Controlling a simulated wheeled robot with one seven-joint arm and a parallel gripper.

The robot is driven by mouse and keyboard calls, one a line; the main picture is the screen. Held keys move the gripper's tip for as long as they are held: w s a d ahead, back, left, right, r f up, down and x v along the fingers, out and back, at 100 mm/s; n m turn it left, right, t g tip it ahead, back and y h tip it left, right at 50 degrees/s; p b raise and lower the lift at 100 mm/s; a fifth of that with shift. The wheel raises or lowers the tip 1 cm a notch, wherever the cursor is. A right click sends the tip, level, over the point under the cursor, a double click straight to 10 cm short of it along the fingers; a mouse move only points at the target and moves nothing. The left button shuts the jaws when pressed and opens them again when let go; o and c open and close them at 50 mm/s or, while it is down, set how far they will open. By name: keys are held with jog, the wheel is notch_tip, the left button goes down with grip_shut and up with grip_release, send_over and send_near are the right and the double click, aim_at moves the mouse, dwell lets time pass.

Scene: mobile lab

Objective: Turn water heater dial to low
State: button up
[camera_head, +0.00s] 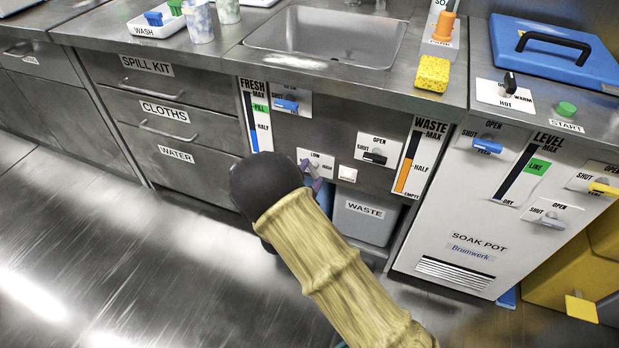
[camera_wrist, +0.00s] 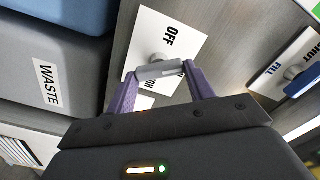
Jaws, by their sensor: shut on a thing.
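The water heater dial (camera_wrist: 160,70) is a grey bar handle on a round hub, mounted on a white plate (camera_wrist: 178,22). The plate reads OFF above the hub in the wrist view; other lettering there is partly hidden by the handle and fingers. The plate also shows in the head view (camera_head: 326,158) with the word LOW along its top. My gripper (camera_wrist: 159,73) is shut on the handle, one purple finger at each end. In the head view my dark wrist and arm hide most of the gripper and the lower-left of the dial.
A grey WASTE bin (camera_head: 364,218) stands in the opening below the dial. A blue-handled FILL valve (camera_wrist: 300,82) is to the right in the wrist view. A black-handled valve (camera_head: 374,158) and a small white switch (camera_head: 347,173) sit nearby. The floor at left is clear.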

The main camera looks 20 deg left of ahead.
jog(key=m+b, duration=0.1)
jog(key=m, duration=0.2)
jog(key=m+b, duration=0.1)
jog(key=shift+f+b, duration=0.25)
jog(key=shift+b, duration=0.05)
jog(key=shift+m+b, duration=0.75)
jog(key=shift+m, duration=0.55)
jog(key=o, duration=1)
jog(key=shift+r, duration=0.1)
jog(key=shift+s, duration=0.1)
jog(key=s+p, duration=0.1)
jog(key=s, duration=0.4)
jog(key=s+a+p, duration=0.1)
jog(key=s+p, duration=0.1)
jog(key=s, duration=0.4)
jog(key=s+p, duration=0.2)
jog(key=s, duration=0.4)
jog(key=shift+s+a, duration=0.15)
jog(key=shift+a, duration=0.05)
